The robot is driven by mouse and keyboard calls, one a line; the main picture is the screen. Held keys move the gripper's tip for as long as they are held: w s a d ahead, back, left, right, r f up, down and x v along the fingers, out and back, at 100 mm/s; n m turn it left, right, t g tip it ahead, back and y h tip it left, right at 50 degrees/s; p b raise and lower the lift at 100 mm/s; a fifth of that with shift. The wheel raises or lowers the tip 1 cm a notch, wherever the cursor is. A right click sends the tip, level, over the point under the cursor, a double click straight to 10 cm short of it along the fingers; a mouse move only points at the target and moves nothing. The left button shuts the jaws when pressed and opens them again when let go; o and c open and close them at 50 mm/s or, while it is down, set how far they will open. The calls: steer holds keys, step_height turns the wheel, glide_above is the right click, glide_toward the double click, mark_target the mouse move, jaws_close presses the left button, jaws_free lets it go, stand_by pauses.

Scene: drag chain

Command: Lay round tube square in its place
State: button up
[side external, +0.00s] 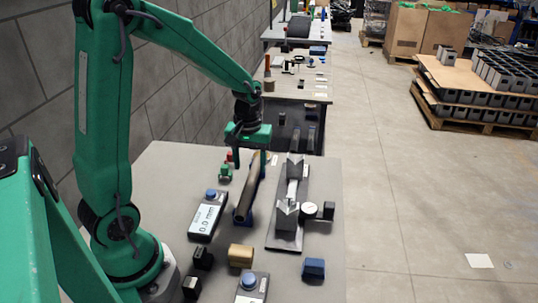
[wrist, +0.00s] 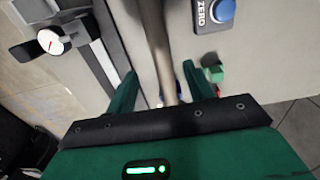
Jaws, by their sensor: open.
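The round tube (side external: 247,192) is long and brownish grey. It lies lengthwise on blue supports (side external: 242,217) on the grey table, left of the fixture. In the wrist view the tube (wrist: 160,45) runs down between my fingers. My gripper (side external: 249,148) is over the tube's far end. In the wrist view my gripper (wrist: 160,84) is open, with a finger on each side of the tube and gaps beside it. The fixture, a dark base (side external: 274,244) with two grey V-blocks (side external: 287,213), stands to the right. The fixture also shows in the wrist view (wrist: 100,65).
A dial gauge (side external: 308,208) sits at the fixture's right side. A display box (side external: 206,217) with a blue button stands left of the tube. A tan block (side external: 240,254), a blue block (side external: 313,268) and black blocks (side external: 203,257) lie nearer. The table's right strip is mostly clear.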

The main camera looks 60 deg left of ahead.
mark_target(250, 181)
steer(key=shift+s+f, duration=0.15)
steer(key=shift+f, duration=3.05)
jaws_close()
steer(key=shift+r, duration=0.15)
steer(key=shift+r, duration=0.8)
step_height(250, 181, up, 2)
steer(key=shift+r, duration=0.15)
steer(key=s+d+r, duration=0.3)
steer(key=d+r, duration=0.4)
steer(key=d, duration=0.4)
steer(key=shift+s+d, duration=0.15)
